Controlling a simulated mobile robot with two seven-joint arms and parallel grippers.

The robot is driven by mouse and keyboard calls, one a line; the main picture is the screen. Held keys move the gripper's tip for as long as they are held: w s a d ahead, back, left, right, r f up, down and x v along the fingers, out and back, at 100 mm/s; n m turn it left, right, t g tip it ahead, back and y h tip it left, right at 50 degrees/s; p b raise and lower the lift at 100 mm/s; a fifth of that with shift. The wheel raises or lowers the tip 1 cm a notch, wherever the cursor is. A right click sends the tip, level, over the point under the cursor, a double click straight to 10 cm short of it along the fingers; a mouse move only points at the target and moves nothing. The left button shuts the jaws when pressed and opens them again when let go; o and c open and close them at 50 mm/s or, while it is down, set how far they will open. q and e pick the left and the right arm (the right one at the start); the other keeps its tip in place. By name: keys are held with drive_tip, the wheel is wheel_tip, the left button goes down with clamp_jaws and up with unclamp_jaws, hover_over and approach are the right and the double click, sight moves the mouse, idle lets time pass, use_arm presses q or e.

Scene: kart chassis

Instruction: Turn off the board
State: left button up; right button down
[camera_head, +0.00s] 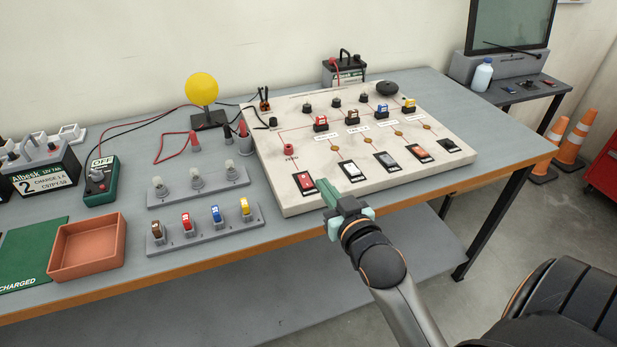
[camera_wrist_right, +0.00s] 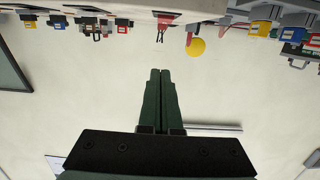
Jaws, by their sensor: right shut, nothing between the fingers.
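The pale board (camera_head: 285,131) lies on the workbench, its face tilted up. My right gripper (camera_head: 324,188) is shut and empty, at the board's front edge between the red and white switches; contact cannot be told. Its shut fingers also show in the right wrist view (camera_wrist_right: 160,74). My left gripper is in neither view.
A yellow ball lamp (camera_head: 201,88) stands behind a grey holder of colored plugs (camera_head: 205,229). A green box marked OFF (camera_head: 101,182), a terracotta tray (camera_head: 88,248) and a battery (camera_head: 42,172) are at left. A black battery (camera_head: 345,72) stands behind the board.

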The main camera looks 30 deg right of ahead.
hover_over(309, 185)
drive_tip(key=shift+f, duration=0.55)
wheel_tip(309, 185, down, 3)
drive_tip(key=shift+r, duration=0.1)
drive_tip(key=shift+f, duration=0.65)
